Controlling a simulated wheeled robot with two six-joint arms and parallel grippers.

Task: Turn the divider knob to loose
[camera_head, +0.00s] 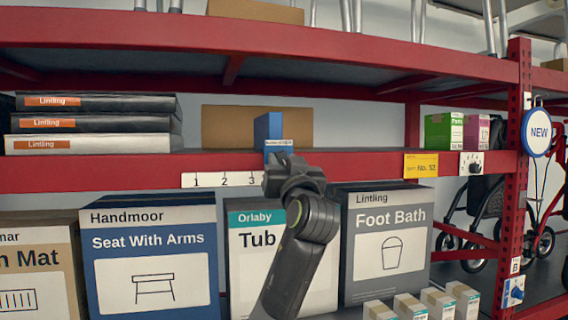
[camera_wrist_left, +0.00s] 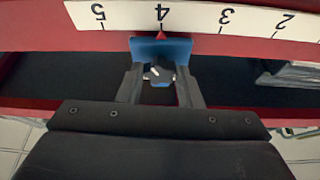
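The blue divider (camera_head: 268,128) stands on the middle shelf, with a label at its lower front. In the left wrist view its blue front piece (camera_wrist_left: 160,47) sits below the scale, with a red pointer at 4. A small dark knob (camera_wrist_left: 158,75) with white marks shows on the blue piece. My left gripper (camera_head: 284,165) is in front of the divider. In the left wrist view its fingers (camera_wrist_left: 160,83) are on both sides of the knob. I cannot tell whether they touch it. The gripper hides the knob in the head view. My right gripper is not in view.
The numbered strip (camera_head: 222,180) runs along the red shelf edge. Flat Lintling boxes (camera_head: 95,124) lie left on that shelf; green and pink boxes (camera_head: 444,132) stand right. A white plate with a black knob (camera_head: 472,163) is farther right. Large boxes (camera_head: 150,250) fill the shelf below.

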